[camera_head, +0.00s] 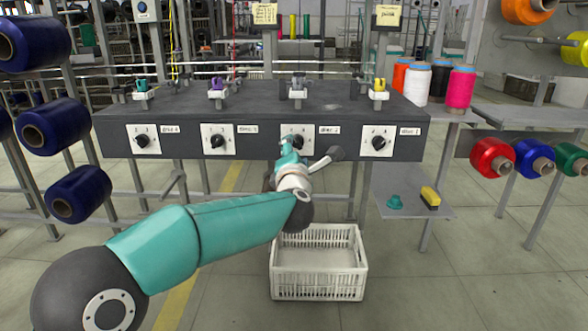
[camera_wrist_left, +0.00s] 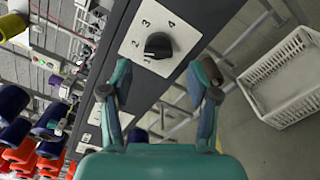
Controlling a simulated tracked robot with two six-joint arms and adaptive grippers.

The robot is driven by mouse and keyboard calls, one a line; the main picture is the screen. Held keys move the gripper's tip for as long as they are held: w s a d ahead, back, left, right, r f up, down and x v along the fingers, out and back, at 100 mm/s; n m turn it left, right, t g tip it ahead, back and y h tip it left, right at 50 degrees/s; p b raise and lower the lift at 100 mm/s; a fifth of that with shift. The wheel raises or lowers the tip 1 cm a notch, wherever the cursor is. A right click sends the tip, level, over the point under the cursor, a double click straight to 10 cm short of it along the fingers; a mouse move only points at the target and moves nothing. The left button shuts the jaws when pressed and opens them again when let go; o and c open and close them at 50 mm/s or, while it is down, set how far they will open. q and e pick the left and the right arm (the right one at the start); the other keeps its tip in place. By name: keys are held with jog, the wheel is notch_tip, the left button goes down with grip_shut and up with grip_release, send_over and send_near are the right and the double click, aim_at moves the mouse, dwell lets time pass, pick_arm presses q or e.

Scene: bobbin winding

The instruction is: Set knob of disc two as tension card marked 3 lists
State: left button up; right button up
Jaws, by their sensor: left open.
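My right gripper is not in view.
Other dials sit along the dark bench front (camera_head: 270,150), labelled disc 1 (camera_head: 379,142), disc 3 (camera_head: 217,141) and disc 4 (camera_head: 142,140). A white crate (camera_head: 319,287) stands on the floor below. A small side shelf (camera_head: 412,205) holds a green piece and a yellow block.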

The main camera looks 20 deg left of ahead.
pick_arm(q)
jog(key=v, duration=0.8)
